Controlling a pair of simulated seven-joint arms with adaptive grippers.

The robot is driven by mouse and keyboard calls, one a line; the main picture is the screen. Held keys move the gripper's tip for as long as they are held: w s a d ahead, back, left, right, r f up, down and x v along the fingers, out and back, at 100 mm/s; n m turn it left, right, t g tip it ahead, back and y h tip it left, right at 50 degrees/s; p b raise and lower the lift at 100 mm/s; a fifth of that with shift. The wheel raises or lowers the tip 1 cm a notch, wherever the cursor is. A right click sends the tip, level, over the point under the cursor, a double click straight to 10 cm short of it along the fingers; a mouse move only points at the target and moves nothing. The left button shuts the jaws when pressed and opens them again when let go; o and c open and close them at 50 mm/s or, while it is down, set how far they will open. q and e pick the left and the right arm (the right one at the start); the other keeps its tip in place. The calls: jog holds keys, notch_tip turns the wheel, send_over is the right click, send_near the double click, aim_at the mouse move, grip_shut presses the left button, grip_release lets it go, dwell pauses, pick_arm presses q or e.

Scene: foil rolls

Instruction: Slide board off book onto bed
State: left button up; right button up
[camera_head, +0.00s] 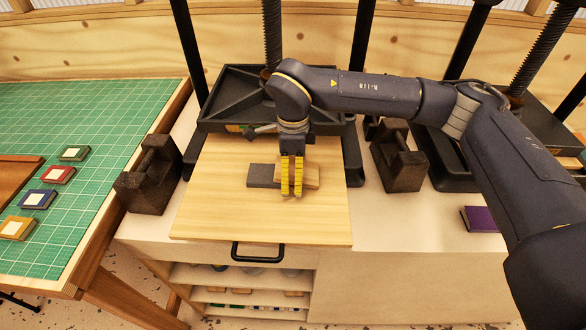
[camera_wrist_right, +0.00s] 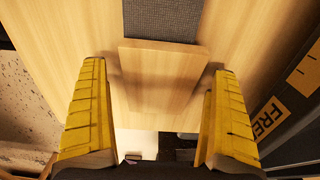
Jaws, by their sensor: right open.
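A small light-wood board (camera_head: 312,175) lies on the wooden bed (camera_head: 215,215), at the right of a dark grey book (camera_head: 263,176). In the right wrist view the board (camera_wrist_right: 165,88) is in the middle and the book (camera_wrist_right: 160,18) shows beyond its far edge. How much the board overlaps the book is hidden by my fingers in the head view. My right gripper (camera_head: 291,192) is over the board with its yellow fingers pointing down. In the wrist view its fingers (camera_wrist_right: 157,70) are open on either side of the board, with gaps. My left gripper is not in view.
A black press frame (camera_head: 228,100) stands behind the bed, with a dark block (camera_head: 152,175) to the left and another (camera_head: 398,155) to the right. A purple book (camera_head: 482,218) lies far right. A green mat (camera_head: 95,120) with small coloured pieces is at left. The bed's front is clear.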

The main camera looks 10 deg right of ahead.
aim_at(310, 171)
jog(key=shift+c, duration=0.4)
jog(key=c, duration=1.2)
jog(key=shift+d, duration=0.15)
jog(key=shift+s+d, duration=0.15)
jog(key=shift+d, duration=1.9)
jog(key=o, duration=1.2)
jog(key=shift+o, duration=0.2)
notch_tip(310, 171, up, 12)
